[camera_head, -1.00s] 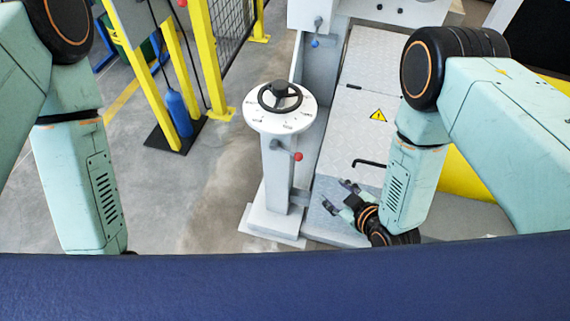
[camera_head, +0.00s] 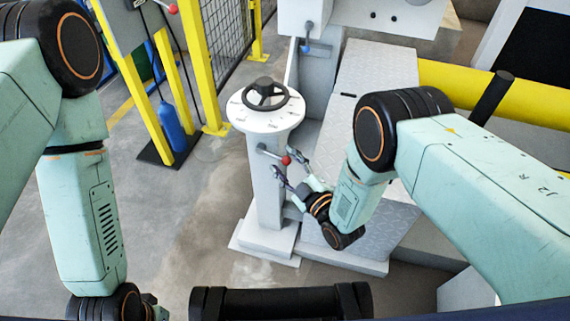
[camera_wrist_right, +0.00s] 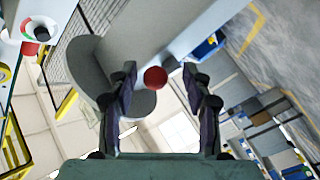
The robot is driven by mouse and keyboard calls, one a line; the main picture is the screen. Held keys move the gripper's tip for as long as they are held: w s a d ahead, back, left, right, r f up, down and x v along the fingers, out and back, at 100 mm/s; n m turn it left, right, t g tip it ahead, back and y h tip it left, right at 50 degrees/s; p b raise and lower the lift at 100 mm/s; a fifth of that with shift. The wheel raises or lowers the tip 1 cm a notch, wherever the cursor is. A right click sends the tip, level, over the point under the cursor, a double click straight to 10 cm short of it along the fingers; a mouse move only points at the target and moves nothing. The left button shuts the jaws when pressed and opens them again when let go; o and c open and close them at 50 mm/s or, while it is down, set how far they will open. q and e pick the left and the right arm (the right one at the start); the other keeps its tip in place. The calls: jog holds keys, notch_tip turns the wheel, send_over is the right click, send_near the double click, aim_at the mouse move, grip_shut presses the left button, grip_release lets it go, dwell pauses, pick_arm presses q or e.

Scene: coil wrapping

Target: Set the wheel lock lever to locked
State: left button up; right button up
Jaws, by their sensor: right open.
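The wheel lock lever is a short grey rod with a red ball knob (camera_head: 285,160), on the side of a white pedestal just below its round top. A black handwheel (camera_head: 266,94) sits on that top. My right gripper (camera_head: 287,167) is open, its fingers on either side of the knob in the head view. In the right wrist view the red knob (camera_wrist_right: 155,78) shows between the two dark open fingers (camera_wrist_right: 158,100). I cannot tell whether they touch it. My left wrist is at the lower left edge of the head view; its fingers are not in view.
A lever with a blue knob (camera_head: 304,48) is on the machine behind. A yellow stand with a blue bottle (camera_head: 170,124) is at the left. A yellow rail (camera_head: 500,95) runs along the right. Open floor lies left of the pedestal (camera_head: 268,200).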

jog(key=shift+w+r, duration=0.1)
jog(key=shift+w, duration=0.25)
jog(key=shift+a, duration=0.2)
jog(key=shift+d, duration=0.15)
jog(key=c, duration=0.3)
grip_shut()
